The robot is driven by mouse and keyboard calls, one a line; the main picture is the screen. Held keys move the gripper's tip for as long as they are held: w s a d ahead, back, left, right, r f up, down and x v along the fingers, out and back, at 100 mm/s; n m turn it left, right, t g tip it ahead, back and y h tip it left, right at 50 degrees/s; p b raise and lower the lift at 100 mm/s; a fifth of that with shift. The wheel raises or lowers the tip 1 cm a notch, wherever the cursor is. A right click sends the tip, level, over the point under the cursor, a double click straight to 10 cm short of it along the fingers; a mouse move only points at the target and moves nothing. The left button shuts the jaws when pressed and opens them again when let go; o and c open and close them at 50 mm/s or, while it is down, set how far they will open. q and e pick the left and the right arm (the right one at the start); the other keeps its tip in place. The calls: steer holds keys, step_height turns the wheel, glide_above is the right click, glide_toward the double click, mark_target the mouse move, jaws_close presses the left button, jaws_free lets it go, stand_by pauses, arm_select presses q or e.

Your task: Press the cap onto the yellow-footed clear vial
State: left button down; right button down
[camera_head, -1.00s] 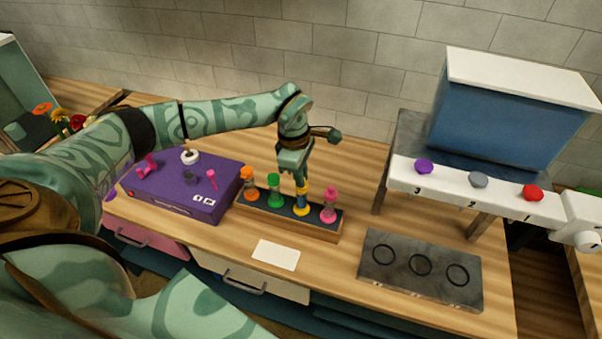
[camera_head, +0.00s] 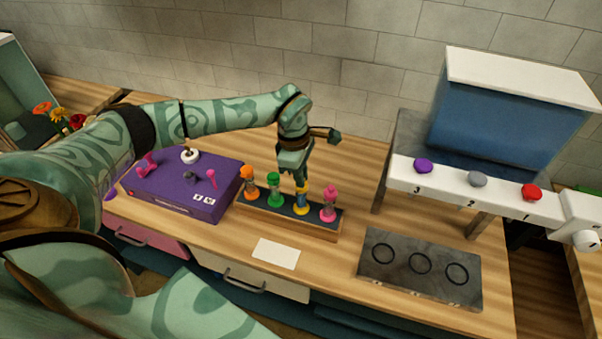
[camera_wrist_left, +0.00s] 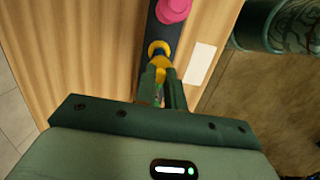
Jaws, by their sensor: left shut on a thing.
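The yellow-footed clear vial (camera_head: 302,209) stands upright in the rack, second from the right. A yellow cap (camera_wrist_left: 160,61) is at its top. My left gripper (camera_head: 300,184) points down over this vial and is shut on the yellow cap, which shows between the fingers in the left wrist view. The vial's yellow foot (camera_wrist_left: 158,47) shows just beyond the fingertips there. The fingers partly hide the cap and the vial's glass, so I cannot tell how deep the cap sits. My right gripper is not in view.
The wooden rack (camera_head: 290,224) also holds orange, green and pink vials, with the pink one (camera_head: 328,211) close beside. A purple box (camera_head: 175,195) stands left. A white card (camera_head: 276,253) lies in front. A dark plate with rings (camera_head: 420,290) lies right, below a dispenser (camera_head: 510,110).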

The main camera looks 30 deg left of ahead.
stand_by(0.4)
arm_select(q)
steer(key=c, duration=0.9)
jaws_free()
steer(key=shift+r, duration=0.15)
step_height(320, 180, up, 7)
steer(key=p, duration=0.6)
jaws_close()
stand_by(0.7)
steer(key=shift+f, duration=0.3)
steer(key=shift+f+b, duration=1.6)
steer(key=shift+f, duration=0.9)
